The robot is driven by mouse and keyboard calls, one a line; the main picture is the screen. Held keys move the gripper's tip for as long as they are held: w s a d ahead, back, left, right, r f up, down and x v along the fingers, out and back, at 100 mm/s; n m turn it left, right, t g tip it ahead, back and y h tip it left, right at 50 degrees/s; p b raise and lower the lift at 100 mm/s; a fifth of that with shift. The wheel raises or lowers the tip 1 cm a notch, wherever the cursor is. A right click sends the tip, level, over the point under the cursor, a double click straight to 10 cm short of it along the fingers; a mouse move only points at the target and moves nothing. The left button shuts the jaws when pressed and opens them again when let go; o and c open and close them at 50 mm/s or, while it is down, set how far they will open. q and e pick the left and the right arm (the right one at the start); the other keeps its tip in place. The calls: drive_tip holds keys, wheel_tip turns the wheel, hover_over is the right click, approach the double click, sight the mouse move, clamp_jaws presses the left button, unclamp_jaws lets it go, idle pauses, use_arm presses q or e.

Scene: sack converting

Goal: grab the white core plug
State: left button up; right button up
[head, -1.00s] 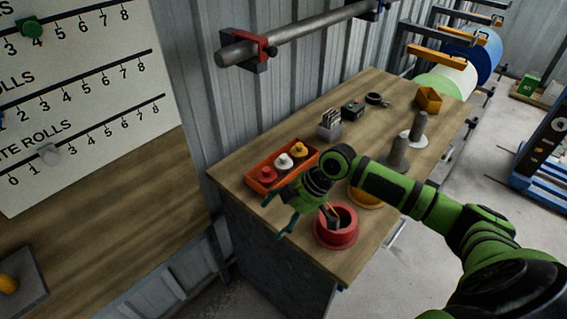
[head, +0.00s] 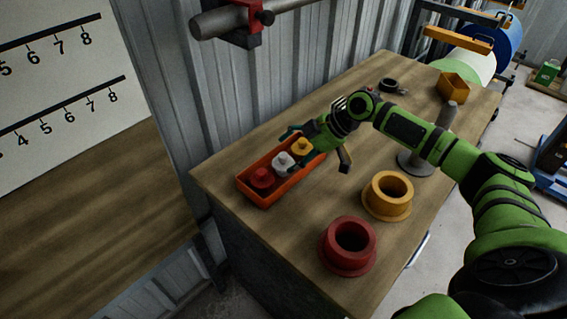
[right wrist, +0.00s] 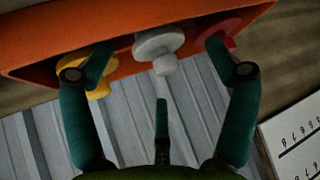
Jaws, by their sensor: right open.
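The white core plug (head: 283,163) stands in the orange tray (head: 268,199), between the red plug (head: 262,178) and the yellow plug (head: 302,147). My right gripper (head: 293,150) is open and empty over the tray, close to the white and yellow plugs. In the right wrist view the white plug (right wrist: 158,46) lies between the two spread fingers of the gripper (right wrist: 158,62). One finger overlaps the yellow plug (right wrist: 101,88) and the other overlaps the red plug (right wrist: 222,42); contact cannot be told. My left gripper is out of view.
A red flanged ring (head: 347,262) and a yellow flanged ring (head: 386,207) stand at the bench's near side. A grey post (head: 447,122), a black ring (head: 388,86) and an orange bin (head: 454,87) are farther back. A corrugated wall (head: 230,80) borders the bench.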

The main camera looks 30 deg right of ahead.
sight(288, 159)
drive_tip(key=x, duration=0.3)
drive_tip(key=shift+w+a+f, duration=0.15)
drive_tip(key=shift+a+f, duration=0.05)
drive_tip(key=shift+f, duration=0.05)
drive_tip(key=c, duration=1.2)
drive_tip(key=shift+c, duration=0.5)
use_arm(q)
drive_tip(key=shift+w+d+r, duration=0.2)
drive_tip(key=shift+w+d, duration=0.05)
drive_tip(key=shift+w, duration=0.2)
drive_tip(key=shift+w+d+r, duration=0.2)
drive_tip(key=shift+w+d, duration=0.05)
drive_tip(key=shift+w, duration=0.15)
use_arm(e)
drive_tip(key=shift+r, duration=0.15)
